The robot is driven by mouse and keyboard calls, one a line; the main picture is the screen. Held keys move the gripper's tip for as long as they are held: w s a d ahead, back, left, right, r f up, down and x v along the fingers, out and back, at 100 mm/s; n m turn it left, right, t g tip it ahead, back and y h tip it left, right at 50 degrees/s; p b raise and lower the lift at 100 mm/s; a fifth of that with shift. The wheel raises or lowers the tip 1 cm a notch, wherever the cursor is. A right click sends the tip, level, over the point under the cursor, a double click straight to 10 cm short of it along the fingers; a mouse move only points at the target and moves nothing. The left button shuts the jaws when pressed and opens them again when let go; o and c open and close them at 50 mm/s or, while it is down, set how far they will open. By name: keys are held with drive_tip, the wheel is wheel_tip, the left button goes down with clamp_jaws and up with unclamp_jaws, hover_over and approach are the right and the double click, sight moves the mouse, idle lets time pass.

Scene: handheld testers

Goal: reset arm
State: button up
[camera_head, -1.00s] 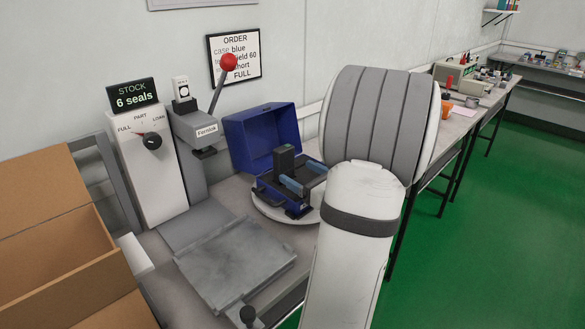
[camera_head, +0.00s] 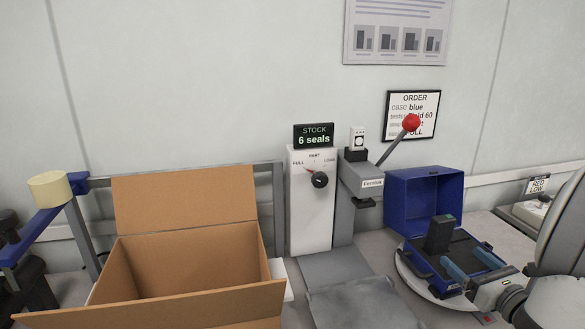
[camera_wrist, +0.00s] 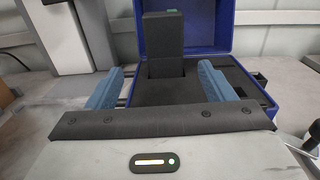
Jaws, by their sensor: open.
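My gripper (camera_head: 471,264) is at the right in the head view, over the front of an open blue case (camera_head: 425,193). Its two blue fingers are spread apart with nothing between them. A dark upright tester (camera_head: 440,233) stands in the case's black insert, just beyond the fingers. In the wrist view the tester (camera_wrist: 163,40) rises ahead of the gap between the fingers (camera_wrist: 160,88), in front of the case lid (camera_wrist: 215,22). My wrist hides part of the case's near side.
The case sits on a round pale turntable (camera_head: 420,283). Left of it stand a lever press with a red knob (camera_head: 411,123), a white dial box (camera_head: 311,215) and a grey plate (camera_head: 362,304). An open cardboard box (camera_head: 190,265) fills the front left. An order sign (camera_head: 412,112) hangs behind.

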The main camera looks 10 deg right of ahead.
drive_tip(key=a+r+n+g+y+p, duration=0.2)
drive_tip(key=a+n+g+y+p, duration=0.15)
drive_tip(key=a+n, duration=0.4)
drive_tip(key=s+a+r+n+g+y+p, duration=0.1)
drive_tip(key=a+r+n+g+y+p, duration=0.25)
drive_tip(key=a, duration=0.75)
drive_tip(key=a+r+n+g+y+p, duration=0.1)
drive_tip(key=a+n+g+p, duration=0.1)
drive_tip(key=a+n+g, duration=0.45)
drive_tip(key=s+a+r+n+g+h+p, duration=0.2)
drive_tip(key=s+a+r+n+h+p, duration=0.4)
drive_tip(key=n, duration=1)
drive_tip(key=s+r+h+p, duration=0.1)
drive_tip(key=h+p, duration=0.1)
drive_tip(key=shift+s+a+r+n+h+p, duration=0.2)
drive_tip(key=shift+s+r+n+h+p, duration=0.15)
drive_tip(key=shift+s+h, duration=0.05)
drive_tip(key=shift+d+r+n, duration=0.1)
drive_tip(key=shift+r+n, duration=0.1)
drive_tip(key=shift+n, duration=0.2)
drive_tip(key=shift+c, duration=0.2)
